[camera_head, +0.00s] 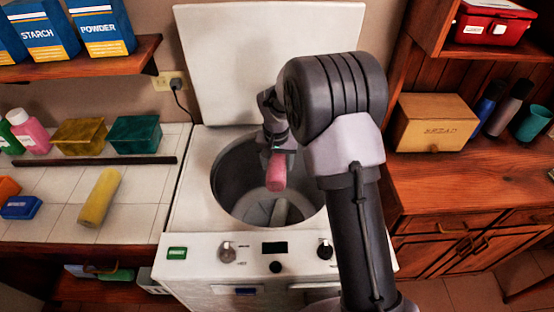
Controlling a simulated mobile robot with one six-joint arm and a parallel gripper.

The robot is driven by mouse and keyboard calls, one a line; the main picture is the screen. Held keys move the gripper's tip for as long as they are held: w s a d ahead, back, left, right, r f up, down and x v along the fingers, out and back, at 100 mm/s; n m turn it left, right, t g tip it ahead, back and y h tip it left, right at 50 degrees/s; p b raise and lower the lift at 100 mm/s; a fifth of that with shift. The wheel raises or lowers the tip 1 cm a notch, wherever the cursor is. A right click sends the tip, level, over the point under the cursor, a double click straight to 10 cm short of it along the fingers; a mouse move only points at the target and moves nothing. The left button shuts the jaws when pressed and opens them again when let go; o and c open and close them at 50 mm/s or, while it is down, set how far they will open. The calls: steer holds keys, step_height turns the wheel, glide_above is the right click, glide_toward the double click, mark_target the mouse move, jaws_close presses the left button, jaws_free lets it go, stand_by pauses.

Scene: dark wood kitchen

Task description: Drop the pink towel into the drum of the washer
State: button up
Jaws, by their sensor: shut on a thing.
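The white washer (195,205) stands in the middle with its lid (225,50) raised against the wall. Its round drum (235,185) is open at the top, and a pale agitator shows inside. The pink towel (276,172) is a small rolled shape hanging over the drum opening. My gripper (277,152) is shut on the towel's upper end and points down above the opening. How far the towel's lower end reaches into the drum is hard to tell. My arm hides the right part of the drum rim.
A tiled counter on the left holds a yellow roll (100,197), bottles and coloured boxes. A shelf (80,65) above it holds blue cartons. On the right, a wooden counter (450,185) holds a bread box (436,122) and cups. The raised lid stands behind the drum.

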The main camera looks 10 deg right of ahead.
mark_target(277, 163)
steer(key=o, duration=1.6)
steer(key=shift+r, duration=0.1)
step_height(277, 163, up, 17)
steer(key=s+p, duration=0.2)
steer(key=p, duration=0.4)
steer(key=shift+s+a, duration=0.25)
steer(key=shift+a, duration=0.1)
